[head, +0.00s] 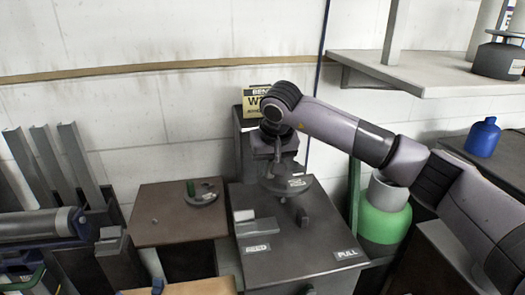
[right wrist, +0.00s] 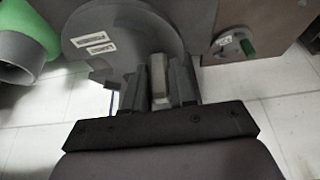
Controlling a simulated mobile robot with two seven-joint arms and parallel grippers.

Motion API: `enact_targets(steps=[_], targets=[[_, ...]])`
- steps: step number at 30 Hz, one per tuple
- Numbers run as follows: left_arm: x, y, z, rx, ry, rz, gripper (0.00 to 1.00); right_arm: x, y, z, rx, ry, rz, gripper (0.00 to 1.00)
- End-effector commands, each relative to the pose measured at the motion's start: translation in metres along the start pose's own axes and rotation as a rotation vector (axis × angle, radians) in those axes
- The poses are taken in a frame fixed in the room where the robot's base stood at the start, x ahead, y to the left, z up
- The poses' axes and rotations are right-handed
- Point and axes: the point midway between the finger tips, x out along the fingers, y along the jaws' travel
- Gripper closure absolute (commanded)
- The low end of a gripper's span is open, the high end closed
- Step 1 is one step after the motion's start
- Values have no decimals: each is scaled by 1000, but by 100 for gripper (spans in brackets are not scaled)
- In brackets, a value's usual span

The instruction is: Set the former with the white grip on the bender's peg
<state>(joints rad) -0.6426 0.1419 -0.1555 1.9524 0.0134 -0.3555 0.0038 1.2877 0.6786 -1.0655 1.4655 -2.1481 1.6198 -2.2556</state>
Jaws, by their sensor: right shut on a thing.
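My right gripper (head: 277,152) is over the bender's dark bench (head: 290,262), fingers pointing down. In the right wrist view the gripper (right wrist: 158,88) is shut on the pale grip (right wrist: 158,74) of a grey disc-shaped former (right wrist: 120,30). In the head view this former (head: 292,186) is roughly level above the bench; I cannot tell whether it touches anything below. A small stub (head: 283,200) shows just under its front edge; the peg cannot be made out for certain. Another former with a green grip (head: 191,188) lies on the brown side table (head: 150,228). My left gripper is not in view.
A light grey block (head: 256,227) and a small dark block (head: 302,218) stand on the bench near the former. A yellow sign (head: 254,103) is behind my gripper.

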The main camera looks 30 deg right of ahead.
Motion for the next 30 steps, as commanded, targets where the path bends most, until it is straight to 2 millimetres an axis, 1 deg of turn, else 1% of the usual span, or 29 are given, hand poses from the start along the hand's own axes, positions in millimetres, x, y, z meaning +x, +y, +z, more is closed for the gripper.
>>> enact_targets(steps=[1, 3, 11, 26, 30], targets=[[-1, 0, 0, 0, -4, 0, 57, -3, 0, -4, 3, 5, 0, 100], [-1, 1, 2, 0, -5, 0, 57, -1, 1, -5, 5, 5, 2, 100], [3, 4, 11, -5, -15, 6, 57, 8, 2, -2, 5, 5, 2, 100], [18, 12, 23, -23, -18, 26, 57, 43, 1, 13, 5, 5, 2, 100], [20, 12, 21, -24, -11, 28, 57, 52, 2, 16, 5, 6, 2, 100]])
